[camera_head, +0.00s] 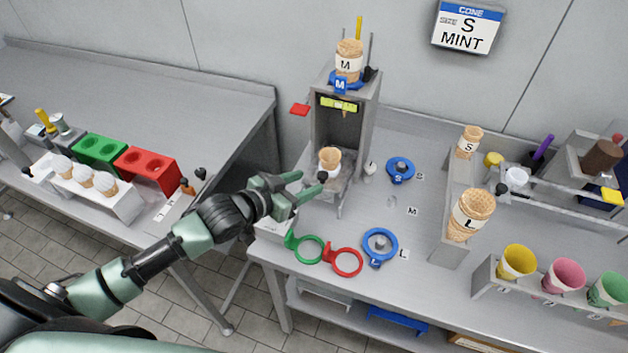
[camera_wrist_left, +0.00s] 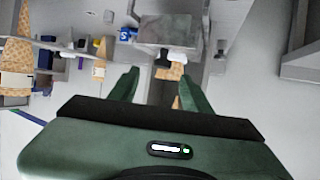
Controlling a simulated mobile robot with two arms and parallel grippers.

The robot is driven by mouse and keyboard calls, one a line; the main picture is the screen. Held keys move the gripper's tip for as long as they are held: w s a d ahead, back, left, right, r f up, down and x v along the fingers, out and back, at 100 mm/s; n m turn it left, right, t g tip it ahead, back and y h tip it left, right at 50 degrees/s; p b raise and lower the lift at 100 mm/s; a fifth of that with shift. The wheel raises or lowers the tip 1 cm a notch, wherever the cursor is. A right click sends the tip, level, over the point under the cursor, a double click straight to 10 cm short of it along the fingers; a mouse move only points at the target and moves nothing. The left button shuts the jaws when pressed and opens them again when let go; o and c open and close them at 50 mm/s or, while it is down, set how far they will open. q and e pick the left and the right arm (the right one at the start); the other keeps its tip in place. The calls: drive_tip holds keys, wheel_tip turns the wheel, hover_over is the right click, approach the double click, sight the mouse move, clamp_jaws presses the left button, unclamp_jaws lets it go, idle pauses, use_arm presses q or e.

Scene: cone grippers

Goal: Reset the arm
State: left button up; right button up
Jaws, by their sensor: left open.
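My left gripper (camera_head: 300,189) reaches in from the left, above the front left corner of the right-hand table. Its two green fingers are apart and nothing is between them; they also show spread in the left wrist view (camera_wrist_left: 160,92). A small waffle cone (camera_head: 330,160) with a white band sits in the grey dispenser stand (camera_head: 323,122), just beyond the fingertips. A cone stack marked M (camera_head: 348,62) stands on top of that stand in a blue ring holder. My right gripper is not in view.
Green (camera_head: 305,249), red (camera_head: 344,262) and blue (camera_head: 380,245) rings lie on the table in front. Cone stacks S (camera_head: 468,142) and L (camera_head: 470,214) stand right. Coloured cups (camera_head: 517,262) line the right front. A wall sign (camera_head: 467,27) reads "CONE S MINT". A gap separates the two tables.

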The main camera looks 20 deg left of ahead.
use_arm(q)
drive_tip(key=v, duration=0.2)
drive_tip(key=shift+s+a+r, duration=0.1)
drive_tip(key=shift+s+r, duration=0.05)
drive_tip(key=shift+s, duration=0.05)
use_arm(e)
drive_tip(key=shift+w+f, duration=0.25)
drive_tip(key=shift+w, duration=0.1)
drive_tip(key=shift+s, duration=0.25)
